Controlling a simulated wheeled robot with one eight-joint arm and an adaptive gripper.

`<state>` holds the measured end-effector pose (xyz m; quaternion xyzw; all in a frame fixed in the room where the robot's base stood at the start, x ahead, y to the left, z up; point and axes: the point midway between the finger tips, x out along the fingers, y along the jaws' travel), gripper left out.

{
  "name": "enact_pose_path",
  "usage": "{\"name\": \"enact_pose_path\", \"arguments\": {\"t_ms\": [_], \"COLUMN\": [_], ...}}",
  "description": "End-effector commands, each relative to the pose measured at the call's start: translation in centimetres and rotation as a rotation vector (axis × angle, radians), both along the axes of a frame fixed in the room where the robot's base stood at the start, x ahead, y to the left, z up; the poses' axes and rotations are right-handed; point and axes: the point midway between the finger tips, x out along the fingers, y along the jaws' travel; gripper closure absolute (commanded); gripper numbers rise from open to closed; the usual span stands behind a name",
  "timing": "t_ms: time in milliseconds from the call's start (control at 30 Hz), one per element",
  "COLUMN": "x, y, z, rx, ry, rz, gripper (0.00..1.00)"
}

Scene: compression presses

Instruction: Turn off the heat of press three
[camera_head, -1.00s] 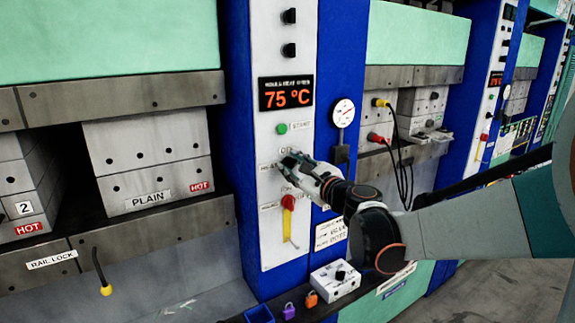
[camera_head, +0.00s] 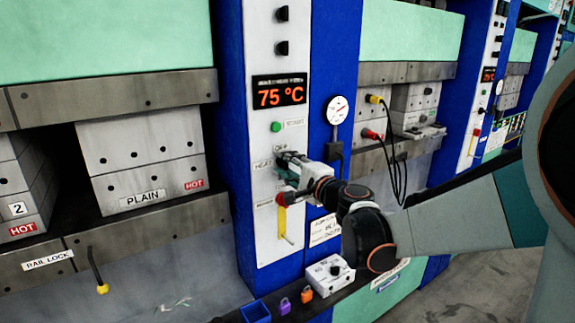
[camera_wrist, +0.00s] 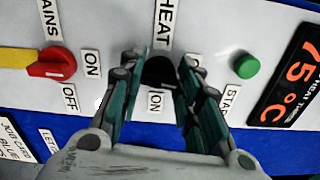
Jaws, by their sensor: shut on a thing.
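The black heat knob (camera_wrist: 158,73) sits on the white control panel (camera_head: 264,225) beneath the HEAT label (camera_wrist: 166,22). An ON label (camera_wrist: 155,102) shows beside it. My gripper (camera_wrist: 163,68) is shut on the knob, one finger on each side; it also shows at the panel in the head view (camera_head: 284,166). The fingers hide most of the knob there, and its exact setting is unclear. The temperature display (camera_head: 280,93) above reads 75 °C. I cannot read this press's number.
The green start button (camera_head: 276,127) is just above my gripper, and the red mains switch (camera_head: 281,199) with its yellow part is just below. A pressure gauge (camera_head: 337,110) is to the right. HOT-labelled blocks (camera_head: 140,165) stand at left. A white box (camera_head: 331,274) and padlocks lie on the ledge below.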

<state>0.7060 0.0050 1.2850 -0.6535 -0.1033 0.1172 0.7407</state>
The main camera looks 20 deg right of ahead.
Motion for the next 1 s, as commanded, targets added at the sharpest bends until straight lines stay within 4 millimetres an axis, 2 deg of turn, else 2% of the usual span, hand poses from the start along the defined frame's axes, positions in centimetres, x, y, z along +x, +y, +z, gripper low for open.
{"name": "enact_pose_path", "arguments": {"t_ms": [300, 833, 867, 900, 933, 1000], "x": [-0.1, -0.13, -0.13, -0.13, -0.13, -0.1], "y": [0.05, 0.07, 0.07, 0.07, 0.07, 0.06], "z": [-0.17, -0.21, -0.21, -0.21, -0.21, -0.18], "rx": [-0.113, -0.136, -0.136, -0.136, -0.135, -0.135], "ry": [-0.036, -0.043, -0.043, -0.043, -0.043, -0.043], "rz": [0.001, 0.002, 0.002, 0.002, 0.002, 0.001], "gripper": [0.93, 0.93, 0.67, 0.58, 0.51, 0.48]}}
